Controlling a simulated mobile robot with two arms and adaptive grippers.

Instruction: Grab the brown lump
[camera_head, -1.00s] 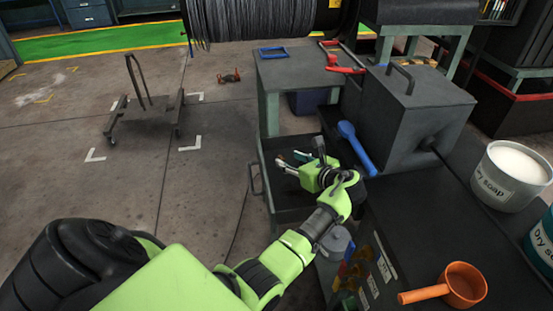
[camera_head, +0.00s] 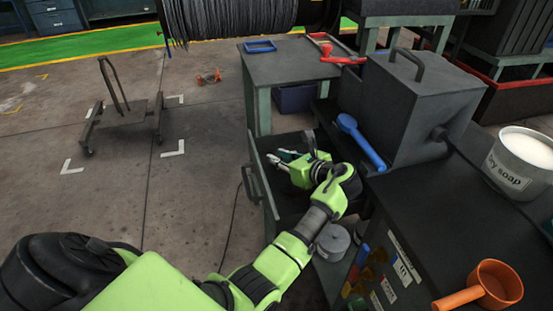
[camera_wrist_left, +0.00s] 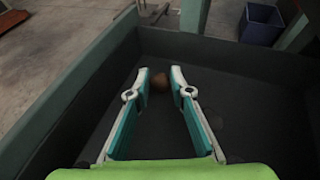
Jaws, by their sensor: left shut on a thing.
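The brown lump (camera_wrist_left: 158,82) is small and dark, and it shows between the fingertips in the left wrist view, above the floor of an open dark tray-like drawer (camera_wrist_left: 110,65). My left gripper (camera_wrist_left: 160,77) has its teal and white fingers shut on the lump. In the head view the same gripper (camera_head: 281,157) reaches into the drawer (camera_head: 262,178) from the lower right; the lump cannot be made out there. My right gripper is not in view.
The drawer's walls surround the gripper. A blue-handled tool (camera_head: 360,140) and a grey box (camera_head: 410,105) stand right of it. An orange scoop (camera_head: 495,283) and soap tub (camera_head: 520,160) are further right.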

